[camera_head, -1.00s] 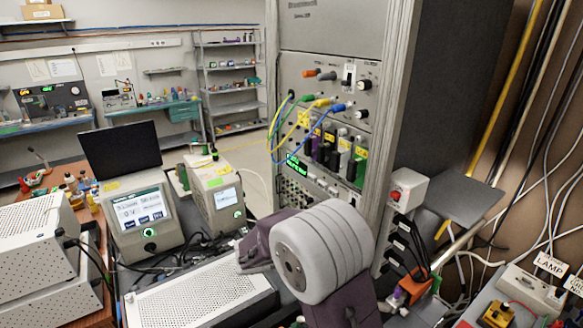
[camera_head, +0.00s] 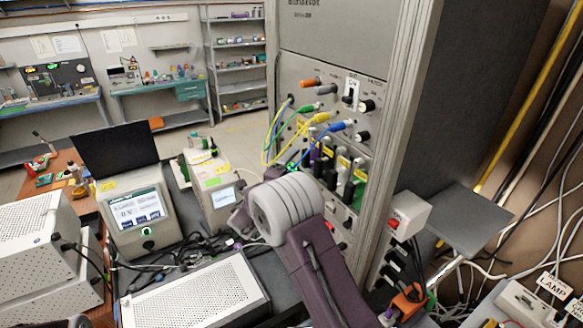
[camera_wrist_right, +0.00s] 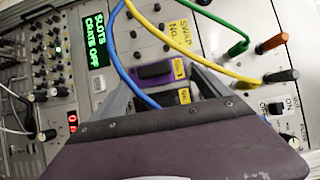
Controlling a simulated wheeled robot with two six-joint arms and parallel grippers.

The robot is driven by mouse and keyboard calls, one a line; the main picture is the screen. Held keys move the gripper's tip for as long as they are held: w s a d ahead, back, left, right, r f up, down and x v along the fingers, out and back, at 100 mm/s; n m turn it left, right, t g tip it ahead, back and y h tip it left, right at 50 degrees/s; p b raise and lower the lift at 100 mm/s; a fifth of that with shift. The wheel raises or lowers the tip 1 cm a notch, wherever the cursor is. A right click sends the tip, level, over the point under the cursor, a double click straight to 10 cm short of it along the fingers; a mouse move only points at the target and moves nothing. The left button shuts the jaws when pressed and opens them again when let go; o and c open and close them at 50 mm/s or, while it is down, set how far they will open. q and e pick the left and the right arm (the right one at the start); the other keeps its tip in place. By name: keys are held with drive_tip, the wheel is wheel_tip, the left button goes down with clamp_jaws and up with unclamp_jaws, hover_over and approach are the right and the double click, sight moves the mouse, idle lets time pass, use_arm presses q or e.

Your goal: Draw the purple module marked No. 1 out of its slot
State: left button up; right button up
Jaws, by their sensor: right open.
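The purple module (camera_head: 315,153) sits in the rack's row of plug-in modules, leftmost beside dark and green ones. In the right wrist view the purple module (camera_wrist_right: 153,74), with a dark handle and a yellow tag, shows between the fingers of my right gripper (camera_wrist_right: 162,80). The gripper is open; I cannot tell whether either finger touches the module. A dark module with a yellow label (camera_wrist_right: 184,96) lies beside it, partly hidden by the gripper body. My left gripper is not in view.
Yellow, blue and green cables (camera_head: 318,120) hang across the rack front near the modules. A blue cable (camera_wrist_right: 126,70) passes close to the gripper. A red-button box (camera_head: 408,213) stands right of the rack. Bench instruments (camera_head: 140,212) and a perforated case (camera_head: 205,295) are left.

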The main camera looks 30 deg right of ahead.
sight(304, 160)
drive_tip(key=x, duration=0.3)
drive_tip(key=f+p+x, duration=0.1)
drive_tip(key=x, duration=0.2)
drive_tip(key=p+x, duration=0.1)
drive_tip(key=x, duration=0.2)
drive_tip(key=shift+s+d+f, duration=0.3)
drive_tip(key=shift+f, duration=0.1)
drive_tip(key=shift+s+a+r, duration=0.2)
drive_tip(key=shift+a+r, duration=0.05)
drive_tip(key=shift+a, duration=0.25)
drive_tip(key=shift+s+a+r, duration=0.2)
drive_tip(key=shift+a, duration=0.25)
drive_tip(key=shift+w+d+f, duration=0.1)
drive_tip(key=shift+d+f, duration=0.05)
drive_tip(key=shift+d, duration=0.3)
drive_tip(key=c, duration=1.8)
drive_tip(key=o, duration=0.9)
drive_tip(key=shift+a, duration=0.1)
clamp_jaws()
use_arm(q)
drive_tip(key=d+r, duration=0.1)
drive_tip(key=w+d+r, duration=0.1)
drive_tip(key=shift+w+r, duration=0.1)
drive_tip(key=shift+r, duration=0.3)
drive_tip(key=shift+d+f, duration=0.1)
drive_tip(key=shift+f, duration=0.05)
use_arm(e)
drive_tip(key=shift+w+a, duration=0.1)
